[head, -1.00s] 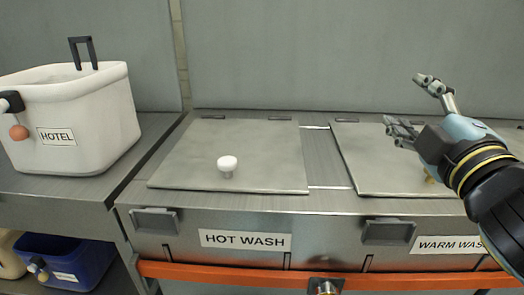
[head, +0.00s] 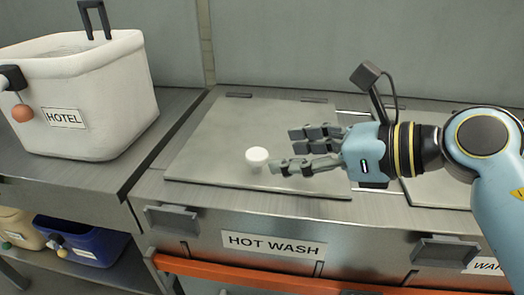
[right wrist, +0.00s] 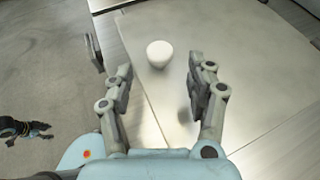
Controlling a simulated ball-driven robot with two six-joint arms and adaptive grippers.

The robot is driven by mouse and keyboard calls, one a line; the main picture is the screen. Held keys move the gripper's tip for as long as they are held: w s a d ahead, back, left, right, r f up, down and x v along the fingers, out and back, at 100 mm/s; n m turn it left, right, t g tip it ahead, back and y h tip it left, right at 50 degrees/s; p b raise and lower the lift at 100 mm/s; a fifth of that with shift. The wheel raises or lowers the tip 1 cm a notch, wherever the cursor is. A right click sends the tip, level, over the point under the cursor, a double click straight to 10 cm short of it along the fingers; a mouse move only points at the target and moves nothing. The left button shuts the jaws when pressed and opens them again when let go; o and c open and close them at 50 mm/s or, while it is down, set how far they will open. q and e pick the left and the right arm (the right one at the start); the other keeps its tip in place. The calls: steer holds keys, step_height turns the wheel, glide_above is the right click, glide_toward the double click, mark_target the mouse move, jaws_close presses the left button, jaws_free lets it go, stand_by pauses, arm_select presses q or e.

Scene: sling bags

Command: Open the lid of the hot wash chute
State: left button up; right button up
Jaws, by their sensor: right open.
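The hot wash lid (head: 215,150) is a flat grey metal plate, lying shut on the counter above the "HOT WASH" label (head: 274,245). A white round knob (head: 257,157) stands near its front middle; it also shows in the right wrist view (right wrist: 159,54), ahead of and between the fingers. My right gripper (head: 292,150) is open and empty over the lid, just right of the knob and seemingly apart from it. It also shows in the right wrist view (right wrist: 160,80) with fingers spread. My left gripper is not in view.
A white bin labelled "HOTEL" (head: 130,90) stands on the left counter. An orange rail (head: 215,271) runs along the front below the label. Blue (head: 95,243) and cream bins sit on a lower shelf at left. A grey wall rises behind.

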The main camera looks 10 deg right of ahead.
mark_target(259, 154)
steer(key=x, duration=0.6)
steer(key=shift+a, duration=0.1)
jaws_close()
